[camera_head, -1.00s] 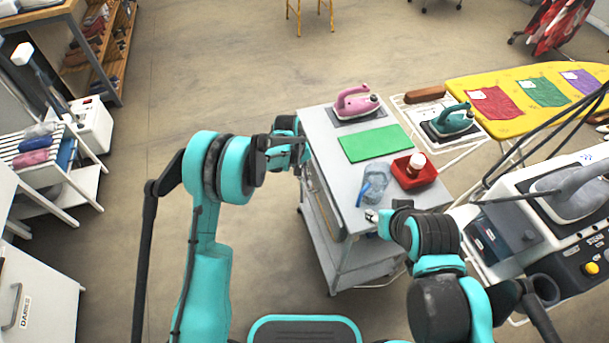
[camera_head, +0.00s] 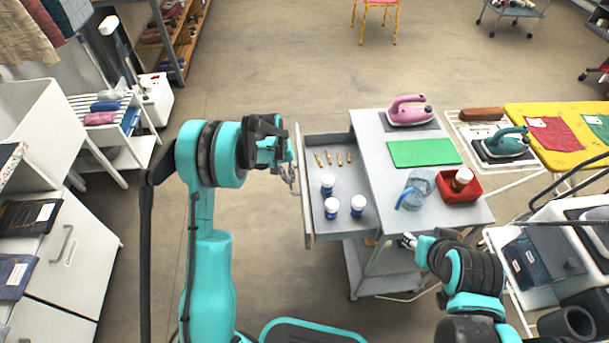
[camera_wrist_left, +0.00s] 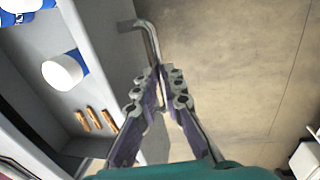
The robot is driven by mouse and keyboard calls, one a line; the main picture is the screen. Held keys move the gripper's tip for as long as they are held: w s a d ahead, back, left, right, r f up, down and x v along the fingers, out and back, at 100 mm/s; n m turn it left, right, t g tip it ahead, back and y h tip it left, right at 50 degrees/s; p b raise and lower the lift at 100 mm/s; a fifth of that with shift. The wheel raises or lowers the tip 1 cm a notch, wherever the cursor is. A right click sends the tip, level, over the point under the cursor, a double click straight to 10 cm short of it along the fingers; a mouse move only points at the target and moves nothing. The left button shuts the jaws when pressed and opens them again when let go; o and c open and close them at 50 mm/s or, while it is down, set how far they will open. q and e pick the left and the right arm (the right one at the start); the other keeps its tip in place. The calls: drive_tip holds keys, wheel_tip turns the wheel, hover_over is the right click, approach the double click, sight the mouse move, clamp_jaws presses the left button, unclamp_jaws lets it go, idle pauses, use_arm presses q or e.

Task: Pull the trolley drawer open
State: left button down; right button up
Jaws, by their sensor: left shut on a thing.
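The grey trolley (camera_head: 372,143) stands in front of me, and its drawer (camera_head: 345,222) is pulled out toward the left in the head view. Inside the drawer lie several small brown pieces (camera_head: 329,157) and 3 white-and-blue jars (camera_head: 358,204). My left gripper (camera_head: 291,176) is at the drawer's outer front. In the left wrist view its fingers (camera_wrist_left: 163,84) are shut on the metal bar handle (camera_wrist_left: 151,38). My right gripper (camera_head: 408,241) is low by the trolley's near side; its fingers are too small to read.
On the trolley top are a pink iron (camera_head: 408,113), a green mat (camera_head: 424,153), a clear jug (camera_head: 420,184) and a red tray (camera_head: 474,190) with a bottle. An ironing board (camera_head: 560,148) stands to the right. The floor left of the drawer is clear.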

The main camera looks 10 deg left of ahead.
use_arm(q)
drive_tip(key=shift+s+a, duration=0.2)
drive_tip(key=shift+a, duration=0.35)
drive_tip(key=shift+s+a, duration=0.2)
drive_tip(key=shift+a, duration=0.3)
drive_tip(key=c, duration=1.9)
unclamp_jaws()
drive_tip(key=shift+f, duration=0.1)
drive_tip(key=r, duration=0.4)
drive_tip(key=a+r, duration=0.1)
drive_tip(key=r, duration=0.3)
drive_tip(key=a+r, duration=0.1)
drive_tip(key=r, duration=0.2)
drive_tip(key=shift+s+r, duration=0.3)
drive_tip(key=shift+r, duration=0.1)
